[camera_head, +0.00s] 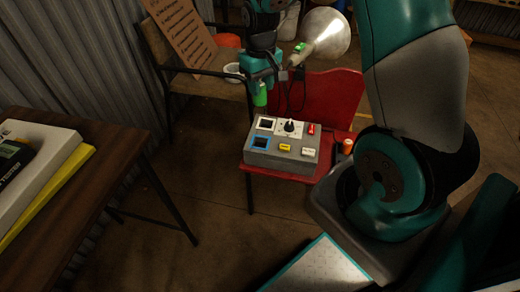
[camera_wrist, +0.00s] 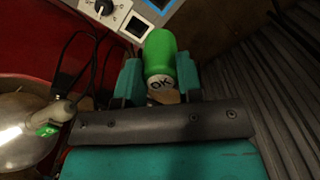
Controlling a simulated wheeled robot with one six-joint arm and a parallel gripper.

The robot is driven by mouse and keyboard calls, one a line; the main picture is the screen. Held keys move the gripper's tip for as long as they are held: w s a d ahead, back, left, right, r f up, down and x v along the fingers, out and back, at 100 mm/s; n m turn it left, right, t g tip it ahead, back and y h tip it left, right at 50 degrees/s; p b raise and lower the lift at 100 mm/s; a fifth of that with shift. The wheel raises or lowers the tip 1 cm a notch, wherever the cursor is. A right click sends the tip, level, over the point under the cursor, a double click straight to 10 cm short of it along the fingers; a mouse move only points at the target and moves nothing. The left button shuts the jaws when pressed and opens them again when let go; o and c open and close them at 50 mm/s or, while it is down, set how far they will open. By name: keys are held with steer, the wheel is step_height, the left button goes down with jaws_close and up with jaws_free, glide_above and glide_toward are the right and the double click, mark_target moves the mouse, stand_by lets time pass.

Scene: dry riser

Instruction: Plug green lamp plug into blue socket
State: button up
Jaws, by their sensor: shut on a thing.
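The green plug (camera_head: 260,96) hangs between the fingers of my gripper (camera_head: 262,78), above the back left of a grey control box (camera_head: 285,165). The blue-framed socket (camera_head: 261,142) is at the box's front left. Part of the blue-framed socket (camera_wrist: 161,4) shows at the top of the wrist view. The plug is apart from it. The lamp (camera_head: 325,35) has a silver shade and dark cord; it also shows in the wrist view (camera_wrist: 25,130).
The box rests on a red chair (camera_head: 330,100) and has another dark socket (camera_head: 266,123), a dial (camera_head: 290,126) and coloured buttons. A small orange object (camera_head: 348,146) is right of the box. A wooden table (camera_head: 75,205) stands left; floor lies between.

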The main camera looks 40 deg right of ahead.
step_height(320, 180, down, 19)
steer(key=b, duration=0.4)
steer(key=shift+b, duration=0.3)
steer(key=shift+f, duration=0.1)
steer(key=o, duration=0.9)
